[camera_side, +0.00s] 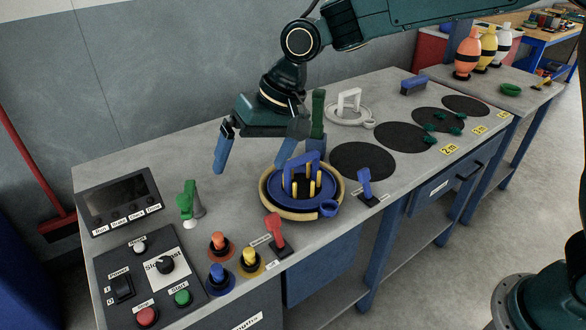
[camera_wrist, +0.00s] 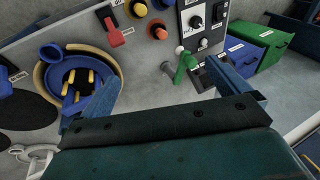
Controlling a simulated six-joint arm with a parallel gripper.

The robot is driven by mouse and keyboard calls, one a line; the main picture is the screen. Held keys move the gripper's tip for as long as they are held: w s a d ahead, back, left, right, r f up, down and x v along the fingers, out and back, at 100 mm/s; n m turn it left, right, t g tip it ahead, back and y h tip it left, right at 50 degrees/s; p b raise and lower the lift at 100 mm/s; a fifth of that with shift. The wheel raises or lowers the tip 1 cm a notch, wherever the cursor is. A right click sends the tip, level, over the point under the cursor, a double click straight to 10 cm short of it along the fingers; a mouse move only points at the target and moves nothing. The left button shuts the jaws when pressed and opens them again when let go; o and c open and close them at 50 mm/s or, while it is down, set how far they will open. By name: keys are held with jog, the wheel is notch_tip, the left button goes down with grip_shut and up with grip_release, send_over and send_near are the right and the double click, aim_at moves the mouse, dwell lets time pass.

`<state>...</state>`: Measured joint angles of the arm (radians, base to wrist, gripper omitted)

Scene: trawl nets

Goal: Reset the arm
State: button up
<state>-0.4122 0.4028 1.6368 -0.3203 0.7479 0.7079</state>
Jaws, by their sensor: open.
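My gripper (camera_side: 254,150) hangs above the back middle of the grey workbench (camera_side: 233,185). Its two blue fingers are spread wide with nothing between them. The wrist view also shows my gripper (camera_wrist: 175,95) with the fingers apart at either side. A round blue piece with a raised handle and yellow pegs (camera_side: 275,198) sits in a tan ring (camera_side: 300,212), in front and to the right of the fingers. A green-handled lever (camera_side: 189,198) stands on the bench to the left of the gripper.
A control panel with buttons (camera_side: 150,275) and a dark display (camera_side: 118,202) occupy the left end. Coloured knobs and a red lever (camera_side: 277,232) stand at the front. A white handled ring (camera_side: 349,108) and black discs (camera_side: 362,161) lie to the right. Floats (camera_side: 467,52) stand beyond.

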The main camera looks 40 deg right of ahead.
jog(key=shift+r, duration=0.1)
dwell(0.3)
jog(key=v, duration=1)
jog(key=s+d+r+t+h, duration=0.2)
jog(key=s+d, duration=1)
jog(key=d, duration=0.3)
jog(key=s+d+f+h, duration=0.1)
jog(key=s+d+f, duration=0.1)
jog(key=s+d, duration=0.2)
jog(key=s+d+f+t+h, duration=0.1)
jog(key=s+d+f, duration=0.2)
jog(key=s, duration=0.6)
jog(key=shift+s+d+f, duration=0.25)
jog(key=shift+d+f, duration=0.1)
jog(key=shift+d, duration=0.45)
